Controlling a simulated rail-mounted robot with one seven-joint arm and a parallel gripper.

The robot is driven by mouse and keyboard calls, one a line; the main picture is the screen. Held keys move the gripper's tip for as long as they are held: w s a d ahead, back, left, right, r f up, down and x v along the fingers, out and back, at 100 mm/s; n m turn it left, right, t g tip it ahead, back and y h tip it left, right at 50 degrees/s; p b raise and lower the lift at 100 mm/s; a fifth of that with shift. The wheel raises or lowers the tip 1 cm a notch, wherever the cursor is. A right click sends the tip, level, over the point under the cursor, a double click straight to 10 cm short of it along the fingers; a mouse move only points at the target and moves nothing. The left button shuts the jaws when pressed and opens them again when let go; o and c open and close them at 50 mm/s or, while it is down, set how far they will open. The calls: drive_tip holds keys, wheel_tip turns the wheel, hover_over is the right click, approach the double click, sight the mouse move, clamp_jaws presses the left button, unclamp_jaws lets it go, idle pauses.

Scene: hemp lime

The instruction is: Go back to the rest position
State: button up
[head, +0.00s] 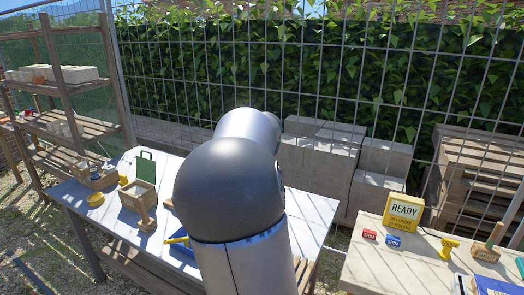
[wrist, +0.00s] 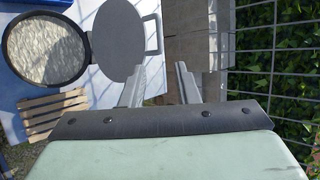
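My gripper (wrist: 161,72) shows in the wrist view with its two grey fingers apart and nothing between them. It hangs over the edge of a pale table, with grey blocks and a wire fence beyond the fingers. In the head view, my own arm fills the middle of the picture and hides the gripper.
In the wrist view, a round dark-rimmed container (wrist: 45,48), a grey round plate with a handle (wrist: 120,40) and a slatted wooden piece (wrist: 54,110) lie left of the fingers. The head view shows a white table (head: 75,195), a right-hand table (head: 400,268), a shelf (head: 75,140) and a fence.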

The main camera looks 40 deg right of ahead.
idle(0.3)
drive_tip(key=a+r+m+t, duration=0.1)
drive_tip(key=a+m+t, duration=0.2)
drive_tip(key=a+m, duration=0.8)
drive_tip(key=s+a+f+m+g+y, duration=0.2)
drive_tip(key=s+a+f+m, duration=0.3)
drive_tip(key=s+a+m, duration=0.3)
drive_tip(key=s+a+f+m+g+y, duration=0.2)
drive_tip(key=s+a+f+m+g, duration=0.2)
drive_tip(key=s+m, duration=0.7)
drive_tip(key=s+a+f+m+g+y, duration=0.2)
drive_tip(key=s+a+f+m+g, duration=0.2)
drive_tip(key=s+a+f+m, duration=0.3)
drive_tip(key=s+a+m, duration=0.3)
drive_tip(key=a+m, duration=0.2)
drive_tip(key=m, duration=0.1)
drive_tip(key=shift+a+f, duration=0.25)
